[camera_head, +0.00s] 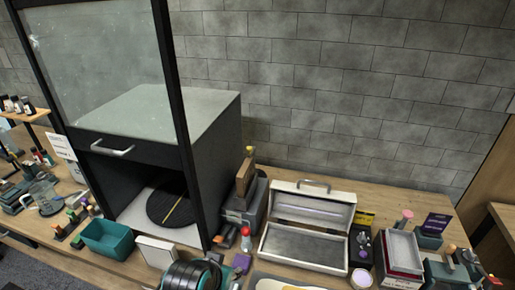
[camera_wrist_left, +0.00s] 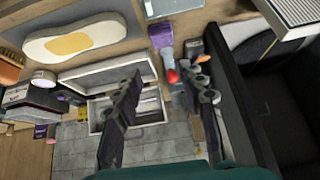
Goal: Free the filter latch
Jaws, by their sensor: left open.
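The black booth (camera_head: 213,155) stands at the left with its framed glass sash (camera_head: 95,60) and a silver handle (camera_head: 112,148). Inside lies a round black turntable (camera_head: 170,203). A white block (camera_head: 155,252) stands at the booth's front; in the left wrist view a white ribbed panel (camera_wrist_left: 296,14) shows at the top right and may be the same part. I cannot pick out a filter latch in either view. My left gripper (camera_wrist_left: 160,85) is open, with nothing between its fingers. My right gripper is in neither view.
An open metal case (camera_head: 302,243), a teal bin (camera_head: 106,239) and a red-capped bottle (camera_head: 246,238) crowd the bench. A pale sole-shaped piece (camera_wrist_left: 82,40) lies near the bench's front. Small bottles and boxes stand at both sides.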

